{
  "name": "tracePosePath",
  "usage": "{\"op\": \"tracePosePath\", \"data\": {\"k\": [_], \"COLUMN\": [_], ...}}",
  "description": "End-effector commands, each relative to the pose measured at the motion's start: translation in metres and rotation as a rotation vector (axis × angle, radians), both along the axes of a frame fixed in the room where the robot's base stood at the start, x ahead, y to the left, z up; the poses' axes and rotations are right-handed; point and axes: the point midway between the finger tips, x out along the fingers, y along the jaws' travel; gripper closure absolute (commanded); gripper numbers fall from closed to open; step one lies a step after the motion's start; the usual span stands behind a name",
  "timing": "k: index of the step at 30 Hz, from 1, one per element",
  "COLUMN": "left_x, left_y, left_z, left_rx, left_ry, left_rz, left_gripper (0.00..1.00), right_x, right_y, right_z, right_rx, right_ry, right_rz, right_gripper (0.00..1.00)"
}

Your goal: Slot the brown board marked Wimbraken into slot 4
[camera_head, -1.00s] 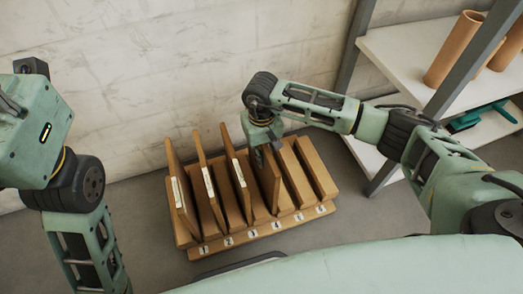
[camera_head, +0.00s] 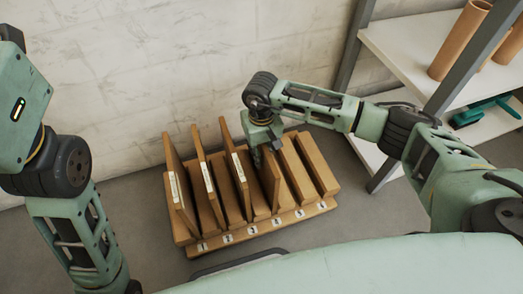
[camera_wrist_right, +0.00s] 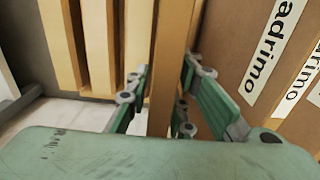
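The wooden rack (camera_head: 262,228) stands on the floor by the wall, with numbered slots along its front. A brown board (camera_head: 270,188) stands upright in line with number 4. No writing on it shows, so I cannot read its name. My right gripper (camera_head: 262,155) is at its upper edge. In the right wrist view, the fingers (camera_wrist_right: 166,85) lie on both sides of the board (camera_wrist_right: 172,50), with a small gap on the left, so it looks open. My left arm is at the left edge of the head view; its gripper is out of frame.
Labelled boards (camera_head: 176,190) stand in slots 1 to 3, close to the left of my right gripper. A label ending in "adrimo" (camera_wrist_right: 268,50) shows in the right wrist view. Slots 5 and 6 look empty. A shelf (camera_head: 400,55) with brown tubes (camera_head: 458,42) stands right.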

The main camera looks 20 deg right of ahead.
Motion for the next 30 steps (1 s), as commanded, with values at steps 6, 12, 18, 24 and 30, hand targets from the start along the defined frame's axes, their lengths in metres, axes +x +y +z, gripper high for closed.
{"op": "tracePosePath", "data": {"k": [6,12,18,24,30], "left_x": [0.0,-0.001,0.0,0.0,0.0], "left_y": [0.0,0.001,0.001,0.001,0.0], "left_z": [0.0,0.0,0.0,0.0,0.0], "left_rx": [0.0,-0.004,-0.002,-0.002,-0.001], "left_ry": [0.0,-0.002,-0.001,0.0,-0.001], "left_rz": [0.0,0.0,-0.001,0.0,0.0], "left_gripper": [0.6,0.6,0.6,0.6,0.6], "right_x": [0.0,0.0,0.001,0.001,0.001], "right_y": [0.0,0.0,0.0,0.0,0.0], "right_z": [0.0,0.0,0.024,0.067,0.103], "right_rx": [0.0,0.0,0.0,0.0,0.0], "right_ry": [0.0,0.001,-0.004,-0.005,-0.003], "right_rz": [0.0,0.0,0.0,0.001,0.0], "right_gripper": [0.66,0.66,0.66,0.66,0.66]}}
